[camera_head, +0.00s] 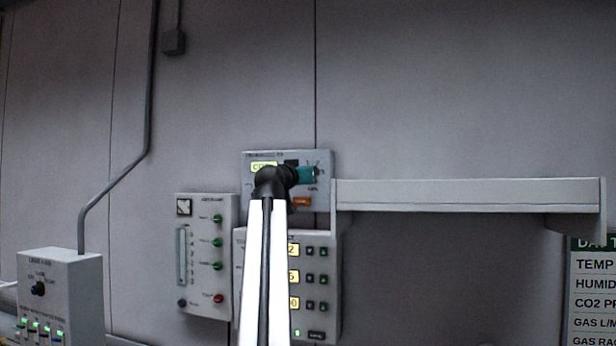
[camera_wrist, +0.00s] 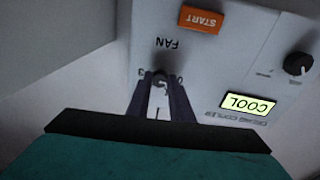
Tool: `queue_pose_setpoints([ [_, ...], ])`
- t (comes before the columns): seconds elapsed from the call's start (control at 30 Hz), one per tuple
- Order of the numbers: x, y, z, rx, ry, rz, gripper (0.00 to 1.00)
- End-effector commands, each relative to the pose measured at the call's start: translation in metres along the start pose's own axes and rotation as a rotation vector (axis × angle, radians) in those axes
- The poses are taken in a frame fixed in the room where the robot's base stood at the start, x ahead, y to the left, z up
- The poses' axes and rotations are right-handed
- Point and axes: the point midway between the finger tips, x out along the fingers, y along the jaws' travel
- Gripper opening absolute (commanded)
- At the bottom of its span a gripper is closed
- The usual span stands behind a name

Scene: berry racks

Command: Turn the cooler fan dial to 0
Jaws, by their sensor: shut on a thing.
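The cooler panel (camera_head: 262,155) is a grey wall box with a lit display reading COOL (camera_wrist: 248,104), which the wrist view shows upside down. My gripper (camera_wrist: 160,84) is shut on the fan dial (camera_wrist: 160,80), with a dark finger on either side of it. Small marks show beside the dial, one looking like a 0 on its right in the wrist view. The dial's pointer is hidden between the fingers, so its setting cannot be told. In the head view my arm and the teal gripper body (camera_head: 306,175) cover the dial.
An orange START button (camera_wrist: 201,19) and a second black knob (camera_wrist: 298,65) sit on the same panel. Other control boxes hang at its left (camera_head: 207,260) and below (camera_head: 330,240). A white shelf (camera_head: 470,195) juts out at the right.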

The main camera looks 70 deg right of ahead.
Motion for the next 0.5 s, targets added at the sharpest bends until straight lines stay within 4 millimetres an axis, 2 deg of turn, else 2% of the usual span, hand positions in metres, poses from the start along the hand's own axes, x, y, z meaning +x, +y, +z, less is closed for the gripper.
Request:
queue_pose_setpoints([
  [0.2,-0.0001,0.0015,0.0031,-0.098,0.003,-0.008,0.0],
  [0.5,0.0001,0.0017,0.0035,-0.142,0.006,-0.012,0.0],
])
